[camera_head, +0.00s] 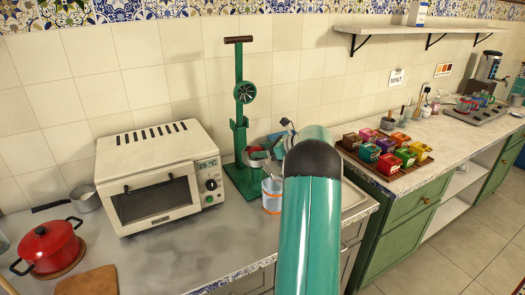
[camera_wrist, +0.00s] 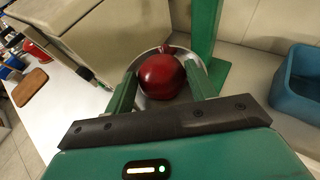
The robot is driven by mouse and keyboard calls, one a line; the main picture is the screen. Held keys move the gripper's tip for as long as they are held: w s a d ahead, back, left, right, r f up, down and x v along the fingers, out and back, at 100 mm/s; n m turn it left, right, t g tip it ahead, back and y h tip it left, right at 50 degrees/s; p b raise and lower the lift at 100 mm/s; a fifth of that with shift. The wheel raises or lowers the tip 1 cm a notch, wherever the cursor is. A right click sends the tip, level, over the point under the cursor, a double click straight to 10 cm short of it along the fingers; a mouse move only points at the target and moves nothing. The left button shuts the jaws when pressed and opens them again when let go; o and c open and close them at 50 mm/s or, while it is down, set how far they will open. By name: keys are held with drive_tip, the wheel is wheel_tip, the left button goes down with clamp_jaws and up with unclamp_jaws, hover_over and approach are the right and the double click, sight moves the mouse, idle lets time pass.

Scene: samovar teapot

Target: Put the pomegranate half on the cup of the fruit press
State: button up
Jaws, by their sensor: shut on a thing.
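The green fruit press (camera_head: 241,100) stands on the counter to the right of the toaster oven. Its metal cup (camera_wrist: 201,69) shows in the wrist view beneath the pomegranate half (camera_wrist: 162,78). The half is dark red, rounded side toward the camera, with its crown at the far edge. My gripper (camera_wrist: 160,82) is shut on the half, one green finger on each side, over the cup. I cannot tell whether the half touches the cup. In the head view my arm hides part of this area, and a bit of red shows at the cup.
A white toaster oven (camera_head: 160,178) stands left of the press. A small bucket (camera_head: 271,196) with orange bands stands in front of the press. A blue container (camera_wrist: 297,84) is at the right in the wrist view. A red pot (camera_head: 48,247) is at far left.

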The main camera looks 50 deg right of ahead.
drive_tip(key=shift+f, duration=0.1)
drive_tip(key=o, duration=1)
